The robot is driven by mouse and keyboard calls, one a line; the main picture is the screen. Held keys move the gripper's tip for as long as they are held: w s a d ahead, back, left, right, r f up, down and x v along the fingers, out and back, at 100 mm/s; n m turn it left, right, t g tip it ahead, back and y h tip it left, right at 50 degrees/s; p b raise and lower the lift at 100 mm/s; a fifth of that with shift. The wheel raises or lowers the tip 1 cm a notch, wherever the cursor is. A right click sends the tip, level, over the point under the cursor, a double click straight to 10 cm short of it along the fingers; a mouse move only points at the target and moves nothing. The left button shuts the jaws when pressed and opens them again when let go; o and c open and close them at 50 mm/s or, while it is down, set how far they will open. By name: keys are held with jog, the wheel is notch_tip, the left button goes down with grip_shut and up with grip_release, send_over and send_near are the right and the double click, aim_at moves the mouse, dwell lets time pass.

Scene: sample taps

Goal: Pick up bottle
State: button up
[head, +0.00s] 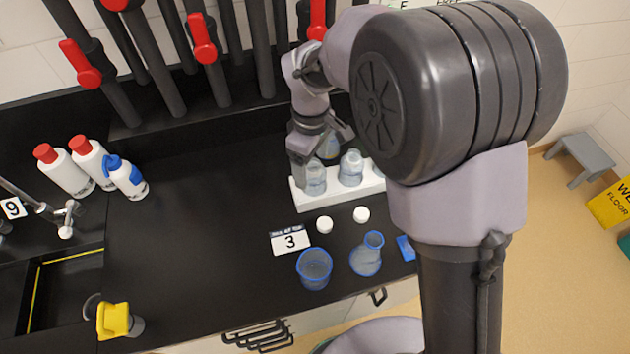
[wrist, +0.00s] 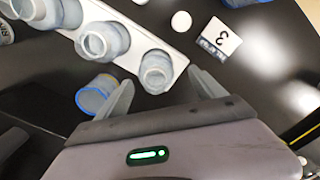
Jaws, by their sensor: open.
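Clear open-topped bottles stand upright in a white rack (head: 312,203) on the black bench. The rack's left-end bottle (head: 315,178) and another bottle (head: 351,168) show in the head view. My gripper (head: 319,150) is just behind and above the left-end bottle. In the wrist view my gripper (wrist: 160,92) is open and empty. The same end bottle (wrist: 157,72) stands just beyond the gap between the fingertips, with a second bottle (wrist: 103,42) to its left. My arm hides the rack's right part in the head view.
A blue-rimmed beaker (wrist: 97,95) stands close by the left finger, behind the rack. In front of the rack are two white caps, a "3" card (head: 290,241), a blue-rimmed beaker (head: 314,268) and a flask (head: 367,254). White bottles (head: 65,170) stand left. The bench middle is clear.

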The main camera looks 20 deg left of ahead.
aim_at(314, 175)
jog(key=f, duration=0.1)
jog(key=f+b, duration=0.1)
jog(key=f, duration=0.1)
jog(key=f+b, duration=0.1)
jog(key=f, duration=0.1)
jog(key=shift+w+d+f, duration=0.1)
jog(key=shift+w+f, duration=0.1)
jog(key=shift+w, duration=0.15)
jog(key=shift+r, duration=0.15)
jog(key=shift+c, duration=0.2)
jog(key=c, duration=1.4)
